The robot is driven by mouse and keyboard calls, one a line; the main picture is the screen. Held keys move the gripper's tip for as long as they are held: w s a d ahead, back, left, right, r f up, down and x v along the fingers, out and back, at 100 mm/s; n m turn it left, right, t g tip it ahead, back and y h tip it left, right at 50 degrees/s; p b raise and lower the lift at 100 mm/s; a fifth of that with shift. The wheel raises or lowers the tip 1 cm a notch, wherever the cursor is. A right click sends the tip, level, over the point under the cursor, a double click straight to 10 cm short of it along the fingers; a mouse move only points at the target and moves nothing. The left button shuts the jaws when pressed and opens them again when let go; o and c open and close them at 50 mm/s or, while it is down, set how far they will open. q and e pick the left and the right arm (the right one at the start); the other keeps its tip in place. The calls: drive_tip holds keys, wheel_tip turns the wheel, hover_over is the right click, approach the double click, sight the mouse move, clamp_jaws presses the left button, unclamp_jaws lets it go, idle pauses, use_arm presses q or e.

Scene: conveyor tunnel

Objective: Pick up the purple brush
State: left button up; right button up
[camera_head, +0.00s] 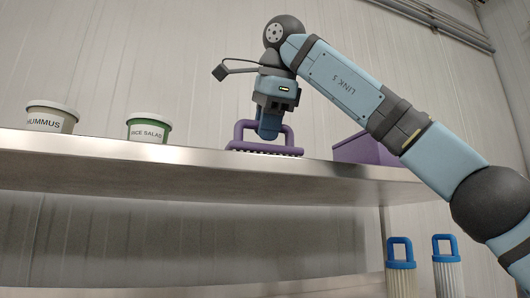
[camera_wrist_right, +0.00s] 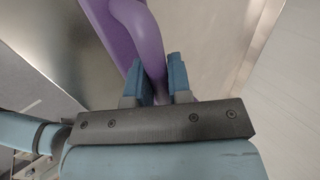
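The purple brush (camera_head: 240,130) with a loop handle and dark bristles is at the front edge of the steel shelf (camera_head: 110,163) in the head view. I cannot tell whether its bristles touch the shelf. My right gripper (camera_head: 269,128) comes down on its handle from above. In the right wrist view, the purple handle (camera_wrist_right: 143,38) runs between the two blue fingers (camera_wrist_right: 163,85), which look closed on it with little or no gap. Part of the handle is hidden behind the fingers. My left gripper is not in view.
A hummus tub (camera_head: 50,118) and a rice salad tub (camera_head: 148,128) stand on the shelf to the left. A purple box-like object (camera_head: 360,150) is to the right, behind my right arm. Two blue-handled brushes (camera_head: 400,265) (camera_head: 446,262) are lower right. A pale wall is behind.

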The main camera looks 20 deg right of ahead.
drive_tip(key=shift+w, duration=0.1)
clamp_jaws()
drive_tip(key=shift+w, duration=0.1)
drive_tip(key=shift+r, duration=0.45)
wheel_tip(320, 180, up, 7)
drive_tip(key=shift+r, duration=0.1)
drive_tip(key=shift+a+r, duration=0.1)
drive_tip(key=shift+r, duration=0.75)
